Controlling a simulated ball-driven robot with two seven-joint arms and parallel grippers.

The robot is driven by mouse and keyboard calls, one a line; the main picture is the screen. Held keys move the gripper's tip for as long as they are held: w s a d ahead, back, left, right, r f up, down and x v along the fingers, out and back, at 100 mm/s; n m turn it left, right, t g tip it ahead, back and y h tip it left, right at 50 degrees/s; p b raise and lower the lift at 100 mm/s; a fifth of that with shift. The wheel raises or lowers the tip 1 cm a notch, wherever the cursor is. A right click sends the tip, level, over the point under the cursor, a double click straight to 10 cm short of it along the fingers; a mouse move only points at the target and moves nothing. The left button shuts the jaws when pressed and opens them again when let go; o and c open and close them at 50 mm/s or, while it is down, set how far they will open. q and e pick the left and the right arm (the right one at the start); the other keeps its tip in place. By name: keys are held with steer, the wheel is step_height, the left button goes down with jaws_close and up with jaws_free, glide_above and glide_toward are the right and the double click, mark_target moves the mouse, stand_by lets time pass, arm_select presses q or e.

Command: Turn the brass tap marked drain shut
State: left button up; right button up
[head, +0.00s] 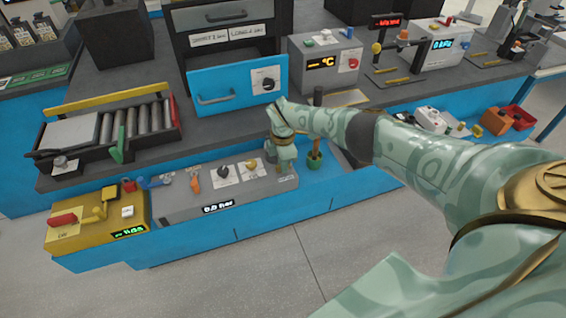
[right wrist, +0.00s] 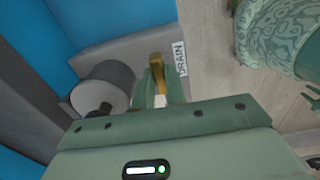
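The brass tap handle (right wrist: 157,75) shows in the right wrist view, beside a white label marked DRAIN (right wrist: 180,58). My right gripper (right wrist: 160,90) is at the handle, with a green finger on either side of it. I cannot tell whether the fingers press on the handle or stand a little apart from it. In the head view my right gripper (head: 283,160) points down at the right end of the grey panel (head: 215,202), and it hides the tap. My left gripper is not in view.
A dark grey round part (right wrist: 103,85) is close to the tap. A yellow control box (head: 85,238) is at the front left.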

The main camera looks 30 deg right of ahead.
steer(key=o, duration=0.4)
steer(key=shift+c, duration=0.2)
step_height(320, 180, up, 16)
steer(key=p, duration=0.7)
steer(key=shift+r, duration=0.15)
